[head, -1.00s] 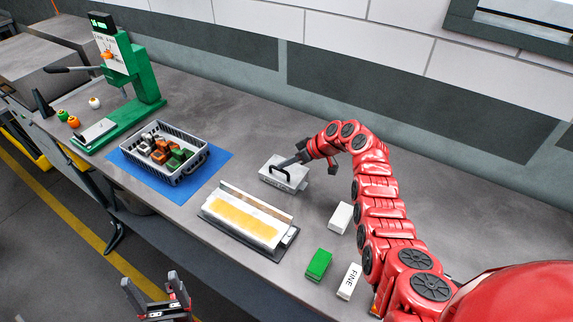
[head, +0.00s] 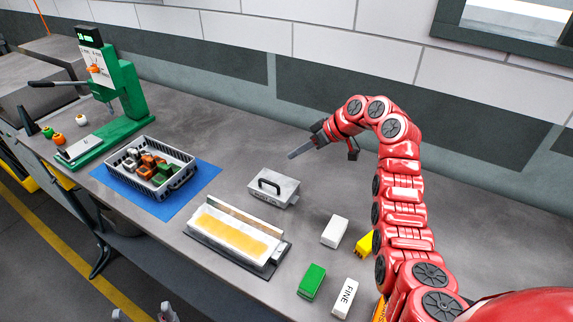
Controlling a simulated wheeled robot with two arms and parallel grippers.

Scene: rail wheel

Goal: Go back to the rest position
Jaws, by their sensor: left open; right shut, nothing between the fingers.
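My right gripper (head: 301,151), on the red arm, is shut and empty. It hangs in the air above the bench, apart from the grey box with a black handle (head: 273,188), which sits on the bench below and to its left. My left gripper (head: 146,313) shows only as fingertips at the bottom edge, spread apart with nothing between them. The rest of it is out of the frame.
On the bench (head: 240,130) stand a green press (head: 125,90), a grey basket (head: 183,180) of small parts on a blue mat (head: 205,175), and a tray with a yellow strip (head: 232,232). White (head: 334,231), green (head: 311,282), yellow (head: 364,244) and FINE-marked (head: 345,297) blocks lie near my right arm.

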